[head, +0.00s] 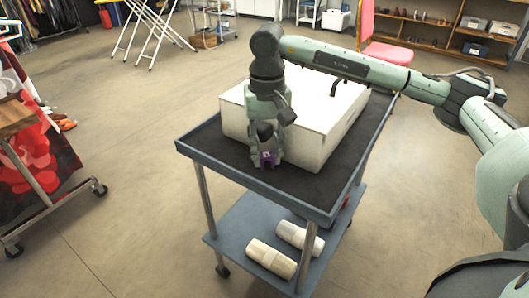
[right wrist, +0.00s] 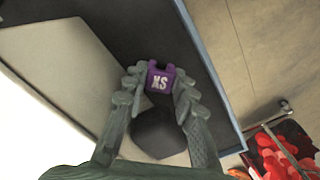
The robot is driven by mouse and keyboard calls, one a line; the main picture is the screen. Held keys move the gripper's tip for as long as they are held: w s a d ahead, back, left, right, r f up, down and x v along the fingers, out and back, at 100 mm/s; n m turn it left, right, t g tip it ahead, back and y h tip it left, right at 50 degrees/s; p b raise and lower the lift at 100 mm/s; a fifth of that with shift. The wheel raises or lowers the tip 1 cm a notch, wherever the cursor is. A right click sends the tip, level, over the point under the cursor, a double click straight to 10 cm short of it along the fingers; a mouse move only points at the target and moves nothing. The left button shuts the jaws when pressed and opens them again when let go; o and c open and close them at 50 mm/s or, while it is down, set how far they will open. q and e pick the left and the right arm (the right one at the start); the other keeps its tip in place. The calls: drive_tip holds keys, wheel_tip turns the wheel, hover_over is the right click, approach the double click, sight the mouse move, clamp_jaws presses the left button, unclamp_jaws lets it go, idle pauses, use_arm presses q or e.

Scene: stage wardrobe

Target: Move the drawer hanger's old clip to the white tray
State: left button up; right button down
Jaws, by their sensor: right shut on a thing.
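My right gripper (head: 267,160) points down over the front edge area of the cart top. It is shut on a small purple clip (head: 268,159). No hanger is clearly visible, and I cannot make out a separate white tray. My left gripper is not in view.
The cart's dark top (head: 205,146) has a raised blue-grey rim and bare room at left and front. Two pale rolls (head: 271,258) lie on its lower shelf. A rail with red floral cloth (head: 28,155) stands left. A red chair (head: 367,22) is behind.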

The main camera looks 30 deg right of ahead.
drive_tip(key=shift+f, duration=0.1)
drive_tip(key=c, duration=1.2)
unclamp_jaws()
